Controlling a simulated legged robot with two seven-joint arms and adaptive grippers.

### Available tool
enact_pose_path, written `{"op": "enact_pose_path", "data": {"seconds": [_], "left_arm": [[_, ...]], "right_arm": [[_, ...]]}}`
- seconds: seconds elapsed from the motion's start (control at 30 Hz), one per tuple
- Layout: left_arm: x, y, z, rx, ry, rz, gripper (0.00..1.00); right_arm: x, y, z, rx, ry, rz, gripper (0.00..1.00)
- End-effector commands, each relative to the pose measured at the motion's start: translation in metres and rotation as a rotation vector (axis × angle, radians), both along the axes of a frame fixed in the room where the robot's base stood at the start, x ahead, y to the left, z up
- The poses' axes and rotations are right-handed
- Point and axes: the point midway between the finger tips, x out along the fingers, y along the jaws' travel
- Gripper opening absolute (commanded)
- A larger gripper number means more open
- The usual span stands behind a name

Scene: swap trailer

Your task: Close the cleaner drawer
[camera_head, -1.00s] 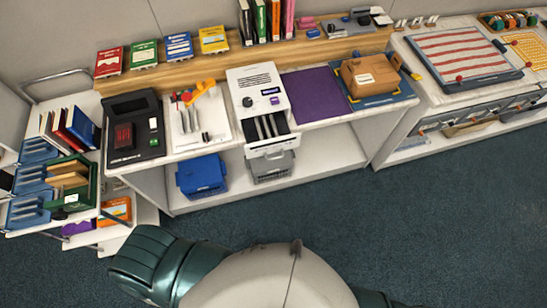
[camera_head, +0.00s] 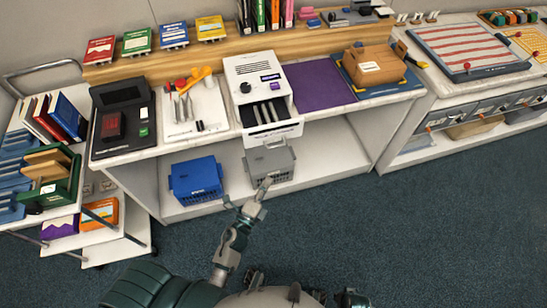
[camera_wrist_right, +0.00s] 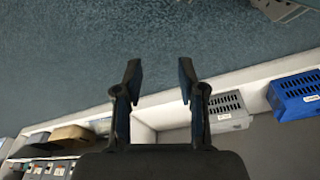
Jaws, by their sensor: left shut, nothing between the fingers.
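The white cleaner (camera_head: 256,74) stands on the worktop in the head view. Its drawer (camera_head: 272,134) is pulled out toward me past the worktop edge, with several grey upright pieces inside. A handle shows on the drawer front. My left gripper (camera_head: 265,184) is shut and empty. It appears below the drawer in the picture, in front of the grey basket, and looks apart from the drawer. My right gripper (camera_wrist_right: 158,78) is open and empty in the right wrist view, with floor between and beyond its fingers. The drawer is not visible in that view.
A blue basket (camera_head: 196,180) and a grey basket (camera_head: 283,163) sit on the lower shelf. A purple mat (camera_head: 318,82) lies right of the cleaner, and a white tray (camera_head: 202,112) with tools lies left. A loaded cart (camera_head: 135,240) stands at left. The floor at right is clear.

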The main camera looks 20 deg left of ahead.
Motion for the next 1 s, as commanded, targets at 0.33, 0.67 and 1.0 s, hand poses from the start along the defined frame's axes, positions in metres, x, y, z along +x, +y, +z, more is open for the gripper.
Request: {"op": "enact_pose_path", "data": {"seconds": [0.33, 0.67, 1.0], "left_arm": [[0.074, -0.013, 0.011, -0.002, -0.001, 0.000, 0.00], [0.102, 0.009, 0.015, -0.003, 0.002, 0.000, 0.00], [0.103, 0.010, 0.015, -0.004, 0.003, 0.000, 0.00]], "right_arm": [[-0.006, -0.001, -0.024, -0.001, 0.009, 0.003, 0.40], [-0.011, -0.001, -0.040, -0.002, 0.013, 0.005, 0.40], [-0.011, -0.001, -0.042, -0.001, 0.012, 0.005, 0.40]]}}
